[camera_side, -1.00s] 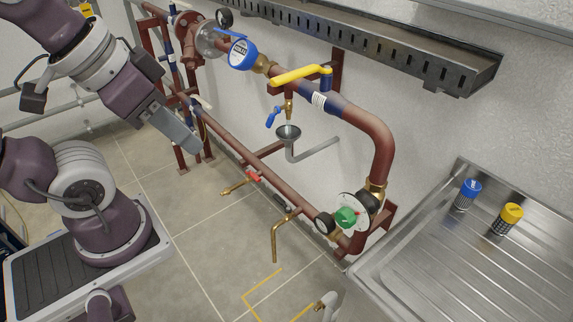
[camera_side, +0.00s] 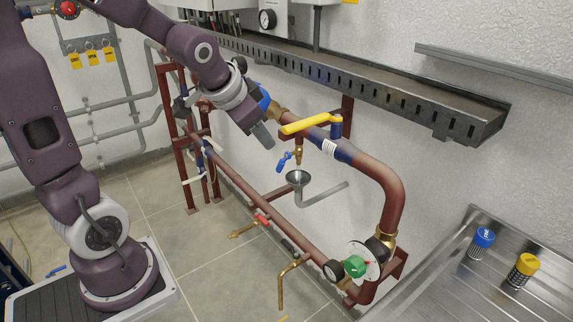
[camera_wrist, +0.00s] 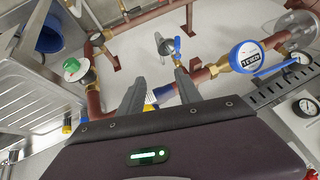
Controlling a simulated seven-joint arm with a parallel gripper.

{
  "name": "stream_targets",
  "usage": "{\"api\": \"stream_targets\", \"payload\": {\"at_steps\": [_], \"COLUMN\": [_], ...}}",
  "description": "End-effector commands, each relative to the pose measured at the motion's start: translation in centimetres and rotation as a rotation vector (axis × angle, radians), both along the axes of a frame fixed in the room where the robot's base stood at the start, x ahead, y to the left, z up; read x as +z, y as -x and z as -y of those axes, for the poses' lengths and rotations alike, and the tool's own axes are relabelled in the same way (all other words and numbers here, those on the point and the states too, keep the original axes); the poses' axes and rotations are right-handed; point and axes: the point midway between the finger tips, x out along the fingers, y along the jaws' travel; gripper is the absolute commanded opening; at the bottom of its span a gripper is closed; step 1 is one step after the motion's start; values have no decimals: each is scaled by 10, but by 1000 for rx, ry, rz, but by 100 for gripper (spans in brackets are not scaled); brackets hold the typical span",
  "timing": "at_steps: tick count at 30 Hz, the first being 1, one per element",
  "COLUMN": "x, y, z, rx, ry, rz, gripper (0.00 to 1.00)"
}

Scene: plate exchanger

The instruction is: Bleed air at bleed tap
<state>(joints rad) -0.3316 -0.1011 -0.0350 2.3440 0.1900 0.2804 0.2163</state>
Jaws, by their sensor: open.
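The likely bleed tap (camera_side: 289,158), a small brass tap with a blue lever, hangs under the upper red pipe. A metal funnel (camera_side: 298,177) with a grey drain pipe is just below it. The blue lever also shows in the wrist view (camera_wrist: 177,46), beyond my fingertips. My gripper (camera_side: 264,137) is above and left of the tap, apart from it. In the wrist view my two fingers (camera_wrist: 160,82) are spread with nothing held between them. In the side view my wrist partly hides the blue meter, which shows clearly in the wrist view (camera_wrist: 247,58).
A yellow lever (camera_side: 305,123) sits on the upper pipe, close right of my gripper. A slotted metal cable tray (camera_side: 350,75) runs above. A red-handled tap (camera_side: 261,220) and a green knob (camera_side: 355,266) are lower. A steel drainer (camera_side: 440,275) stands right.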

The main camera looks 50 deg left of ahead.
Motion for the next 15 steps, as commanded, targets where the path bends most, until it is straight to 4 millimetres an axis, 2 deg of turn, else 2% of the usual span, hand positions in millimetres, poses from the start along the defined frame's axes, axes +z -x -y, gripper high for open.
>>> {"api": "stream_targets", "payload": {"at_steps": [1,3,5,6,9,12,13,15], "x": [-23,-53,-85,-110,-174,-228,-240,-250], "y": [-24,-54,-73,-83,-95,-93,-98,-109], "z": [-28,-63,-93,-114,-157,-184,-184,-172], "rx": [-7,-39,-67,-84,-120,-138,-166,-242], "ry": [-26,-64,-86,-96,-107,-110,-126,-158], "rz": [-9,6,23,40,100,184,249,425], "gripper": [41,41,41,41,41,41,41,41]}}
